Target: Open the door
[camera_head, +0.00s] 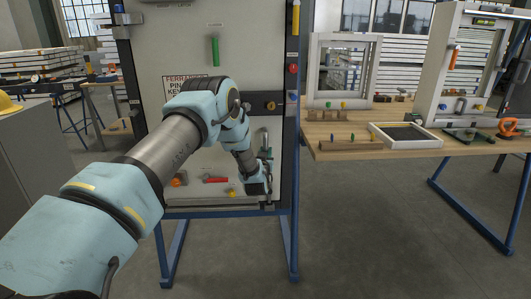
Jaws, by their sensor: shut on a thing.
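A pale grey door panel (165,45) stands upright in a frame on blue legs, left of centre in the head view. It carries a sign (185,79), a green vertical handle (215,50) and several small fittings. My arm reaches across its lower part from the left.
A wooden workbench (350,154) on the right holds a small window frame (313,72), a shallow tray (405,144) and tools. A grey cabinet (30,150) is at the left edge. The floor (370,245) in front of the workbench is clear.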

